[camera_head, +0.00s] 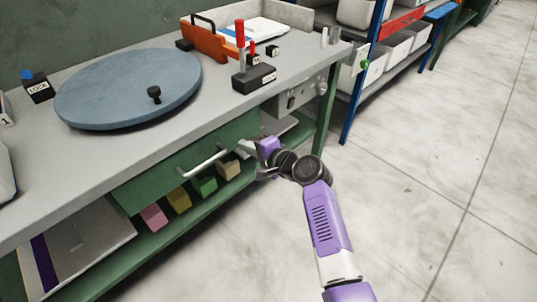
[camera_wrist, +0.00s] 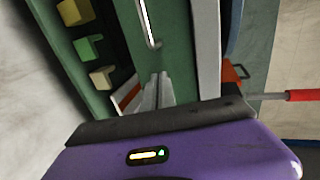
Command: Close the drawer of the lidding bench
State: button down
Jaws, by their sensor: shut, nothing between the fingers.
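The lidding bench (camera_head: 100,160) has a grey worktop and a green frame. Its green drawer front (camera_head: 160,178) lies under the worktop edge, with a pale bar handle (camera_head: 203,161). How far the drawer stands out is hard to tell. The drawer front (camera_wrist: 177,40) and handle (camera_wrist: 147,22) also show in the wrist view. My gripper (camera_head: 243,147) is at the right end of the drawer front, to the right of the handle and apart from it. Its fingers (camera_wrist: 158,82) are together and empty, tips close to the green face; contact cannot be told.
Below the drawer, a green shelf (camera_head: 180,223) bears several coloured blocks. On the worktop are a blue round disc (camera_head: 130,90) and a black box with red levers (camera_head: 254,78). A blue-posted rack (camera_head: 362,80) stands at right. The floor (camera_head: 440,200) in front is clear.

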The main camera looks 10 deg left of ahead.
jog(key=p+v, duration=0.2)
jog(key=v, duration=0.6)
jog(key=shift+s+d, duration=0.25)
jog(key=shift+s, duration=0.05)
